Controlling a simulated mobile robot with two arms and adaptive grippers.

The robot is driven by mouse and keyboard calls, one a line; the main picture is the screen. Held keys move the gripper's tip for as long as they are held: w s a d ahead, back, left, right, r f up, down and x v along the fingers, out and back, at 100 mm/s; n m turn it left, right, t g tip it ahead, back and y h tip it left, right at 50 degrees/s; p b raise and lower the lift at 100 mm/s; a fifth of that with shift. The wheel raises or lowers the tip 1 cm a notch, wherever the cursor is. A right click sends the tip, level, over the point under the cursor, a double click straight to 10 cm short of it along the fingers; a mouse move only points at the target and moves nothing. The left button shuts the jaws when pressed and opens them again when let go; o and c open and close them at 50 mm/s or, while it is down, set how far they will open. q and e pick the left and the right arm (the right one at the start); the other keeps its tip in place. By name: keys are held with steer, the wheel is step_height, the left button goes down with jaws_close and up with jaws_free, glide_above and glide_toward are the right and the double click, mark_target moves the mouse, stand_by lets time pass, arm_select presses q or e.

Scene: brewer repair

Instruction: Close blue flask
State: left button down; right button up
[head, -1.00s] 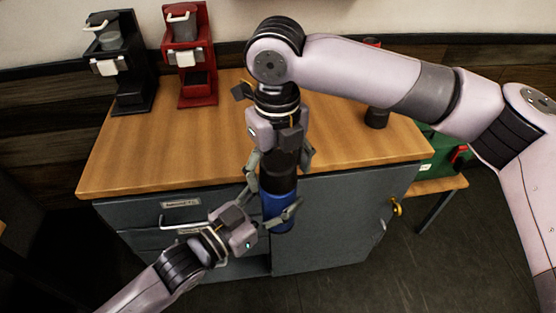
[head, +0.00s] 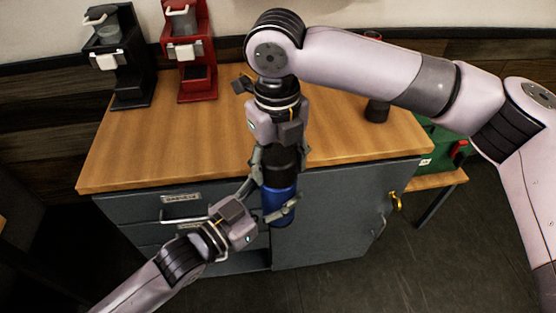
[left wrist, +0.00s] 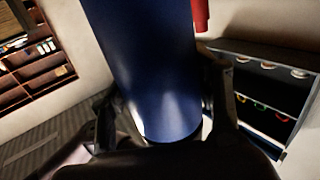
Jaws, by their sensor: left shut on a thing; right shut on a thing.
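The blue flask (head: 279,207) is upright in front of the cabinet, with a dark top part (head: 281,165) above its blue body. My left gripper (head: 272,208) is shut around the blue body from the left. The flask's blue body (left wrist: 150,70) also fills the middle of the left wrist view, between the fingers. My right gripper (head: 278,160) points down from above and is shut on the dark top part. The dark part and blue body appear in line; whether they are fully joined cannot be told.
The wooden counter (head: 190,150) lies just behind the flask. A black brewer (head: 118,60) and a red brewer (head: 190,55) stand at the back left. A dark cylindrical object (head: 377,110) stands at the right, partly behind my right arm. The counter's middle is clear.

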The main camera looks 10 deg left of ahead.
steer(key=m, duration=0.9)
steer(key=shift+m, duration=0.4)
steer(key=m, duration=0.3)
steer(key=shift+m, duration=0.3)
steer(key=m, duration=0.3)
steer(key=shift+m, duration=0.4)
steer(key=m, duration=0.4)
steer(key=shift+f, duration=0.1)
steer(key=m, duration=0.5)
steer(key=shift+m, duration=0.4)
steer(key=m, duration=0.5)
steer(key=shift+m, duration=0.3)
steer(key=m, duration=0.5)
steer(key=shift+w+m, duration=0.1)
steer(key=shift+m, duration=0.3)
steer(key=m, duration=0.3)
steer(key=shift+m, duration=0.3)
steer(key=m, duration=0.3)
steer(key=shift+m, duration=0.4)
steer(key=m, duration=0.5)
steer(key=shift+m, duration=0.4)
steer(key=o, duration=1.3)
steer(key=shift+c, duration=0.2)
